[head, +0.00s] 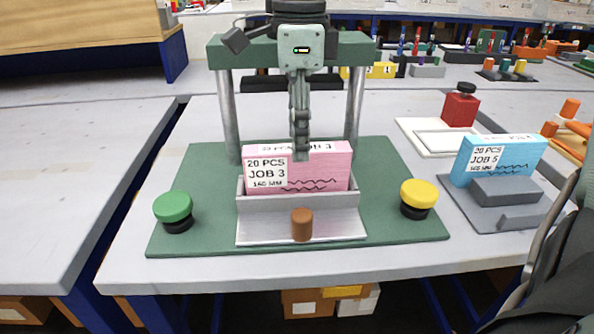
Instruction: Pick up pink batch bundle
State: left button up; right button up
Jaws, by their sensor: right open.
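The pink batch bundle (325,178) stands upright in a grey holder (262,213) on a green base plate. Its white label reads "20 PCS JOB 3 160 MM". My right gripper (301,154) points straight down from the top of the view, directly over the middle of the bundle. It is open, with its fingers seen edge-on, one behind the other. The near fingertip overlaps the bundle's top edge in the picture; I cannot tell whether it touches. My left gripper is not in view.
A green frame (221,52) with two metal posts stands around the gripper. A green button (173,209), a yellow button (419,195) and a brown knob (301,224) are in front. A blue bundle (520,160) and a red stamp-like block (461,108) stand to the right.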

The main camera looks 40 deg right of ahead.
aim_at(297, 174)
jog(key=shift+f, duration=1.6)
jog(key=shift+r, duration=0.1)
grip_shut()
